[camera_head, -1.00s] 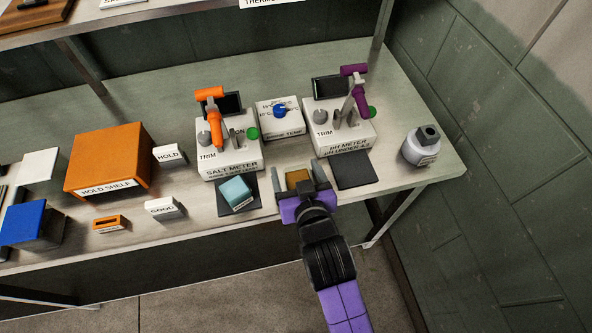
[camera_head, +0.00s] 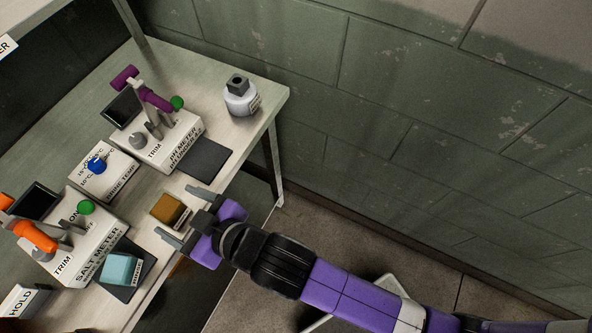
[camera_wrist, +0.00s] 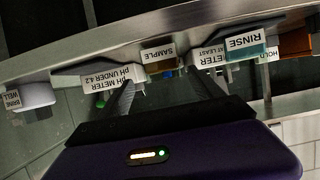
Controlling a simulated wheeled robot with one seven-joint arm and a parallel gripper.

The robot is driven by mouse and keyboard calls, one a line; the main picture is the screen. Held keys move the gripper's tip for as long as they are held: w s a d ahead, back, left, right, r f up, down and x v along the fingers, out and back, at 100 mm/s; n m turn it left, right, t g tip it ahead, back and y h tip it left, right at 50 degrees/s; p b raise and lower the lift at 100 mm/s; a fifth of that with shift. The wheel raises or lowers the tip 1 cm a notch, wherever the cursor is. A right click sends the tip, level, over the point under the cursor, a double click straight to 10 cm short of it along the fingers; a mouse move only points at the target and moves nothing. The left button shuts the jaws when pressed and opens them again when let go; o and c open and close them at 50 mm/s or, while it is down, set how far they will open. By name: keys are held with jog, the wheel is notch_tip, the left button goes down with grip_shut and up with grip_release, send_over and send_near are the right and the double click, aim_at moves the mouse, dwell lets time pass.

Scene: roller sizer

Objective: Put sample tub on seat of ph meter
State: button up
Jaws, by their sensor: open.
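The sample tub is a small amber-brown block (camera_head: 168,208) near the bench's front edge, between the two meters. It also shows in the wrist view, with its SAMPLE label (camera_wrist: 160,54). My gripper (camera_head: 178,212) is open, with its fingertips on either side of the tub's front; I cannot tell whether they touch it. The fingers also show in the wrist view (camera_wrist: 163,85). The pH meter (camera_head: 158,142) is a white box with a purple lever. Its seat, a flat dark pad (camera_head: 206,159), lies in front of it and is empty.
The salt meter (camera_head: 62,245) has an orange lever and a dark pad holding a teal rinse tub (camera_head: 119,268).

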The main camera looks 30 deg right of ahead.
jog(key=s+d+f+m+t+h, duration=0.1)
jog(key=s+d+f, duration=0.1)
jog(key=s+d, duration=0.45)
jog(key=s+d+f+m+t+h, duration=0.1)
jog(key=s+d+f, duration=0.15)
jog(key=d, duration=0.75)
jog(key=s+d+r+m+h, duration=0.1)
jog(key=s+d+r, duration=0.1)
jog(key=s, duration=0.3)
jog(key=s+d+r+m+h, duration=0.1)
jog(key=s+d+r+h, duration=0.1)
jog(key=s+d, duration=0.3)
jog(key=s+d+r+m+t+h, duration=0.1)
jog(key=s+d+r+m, duration=0.1)
jog(key=s, duration=0.4)
notch_tip(320, 180, up, 2)
jog(key=shift+d+r+h, duration=0.1)
jog(key=shift+d+h, duration=0.3)
jog(key=shift+d, duration=0.35)
jog(key=shift+o, duration=0.4)
jog(key=shift+s+d+r, duration=0.15)
jog(key=shift+s+r, duration=0.15)
jog(key=shift+r, duration=0.1)
